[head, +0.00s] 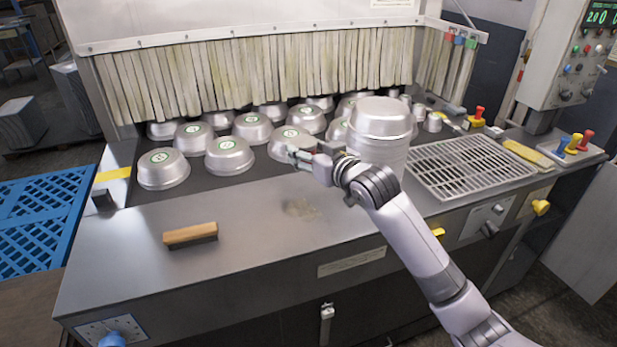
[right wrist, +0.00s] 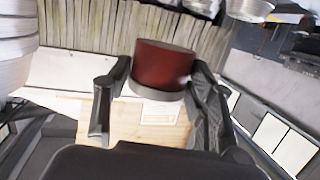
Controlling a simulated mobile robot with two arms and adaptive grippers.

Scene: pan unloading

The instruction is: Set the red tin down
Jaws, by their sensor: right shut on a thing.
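The red tin (right wrist: 163,64) is a dark red cylinder with a grey band at its lower end. In the right wrist view it sits between the two black fingers of my right gripper (right wrist: 158,78), which is shut on it. In the head view my right gripper (head: 303,155) is over the front part of the steel bench, in front of the upturned pans. I cannot make out the tin in the head view. My left gripper does not show.
Several upturned silver pans (head: 229,155) stand before the strip curtain (head: 250,70). A tall pan stack (head: 380,118) is close beside my right gripper. A wire rack (head: 465,165) lies to the right. A wooden-handled brush (head: 190,234) lies front left; bare steel (head: 270,235) is to its right.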

